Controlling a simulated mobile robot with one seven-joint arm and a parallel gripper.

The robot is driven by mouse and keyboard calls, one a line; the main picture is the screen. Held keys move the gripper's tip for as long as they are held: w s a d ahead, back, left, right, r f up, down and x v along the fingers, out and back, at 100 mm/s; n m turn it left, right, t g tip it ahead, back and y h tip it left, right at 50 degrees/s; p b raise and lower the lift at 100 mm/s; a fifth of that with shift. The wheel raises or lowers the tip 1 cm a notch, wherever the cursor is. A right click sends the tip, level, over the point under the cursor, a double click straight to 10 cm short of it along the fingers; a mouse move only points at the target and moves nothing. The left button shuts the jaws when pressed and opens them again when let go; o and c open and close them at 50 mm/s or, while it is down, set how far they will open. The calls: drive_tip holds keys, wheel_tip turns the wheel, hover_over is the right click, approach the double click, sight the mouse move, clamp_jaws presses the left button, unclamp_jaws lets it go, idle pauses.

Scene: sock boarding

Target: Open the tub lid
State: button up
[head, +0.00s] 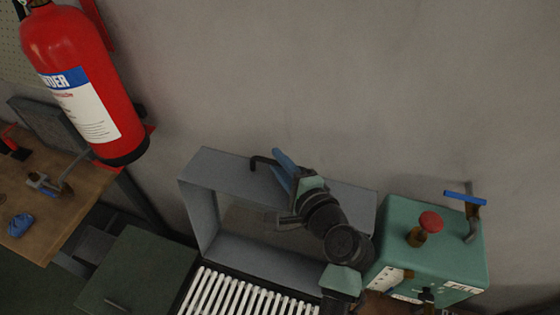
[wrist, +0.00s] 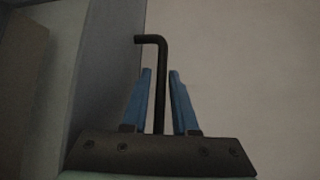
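A grey box-like tub (head: 203,220) stands against the wall in the head view; I cannot tell clearly which part is its lid. A black bent handle (head: 262,161) sticks up at its upper edge. My gripper (head: 282,163) has blue fingers and is at the tub's top, just right of the handle's bent end. In the wrist view the black handle (wrist: 159,85) rises between the two blue fingertips (wrist: 160,72), its top bent to the left. A narrow gap shows on each side of it, so the fingers look open around it, not pressed on it. My arm hides part of the tub.
A white slatted rack (head: 235,296) lies in front of the tub. A green machine (head: 440,255) with a red knob (head: 431,221) and a blue-handled lever (head: 465,197) stands close on the right. A red fire extinguisher (head: 85,80) hangs at the left above a wooden bench (head: 60,215).

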drive_tip(key=shift+c, duration=0.2)
clamp_jaws()
idle(1.1)
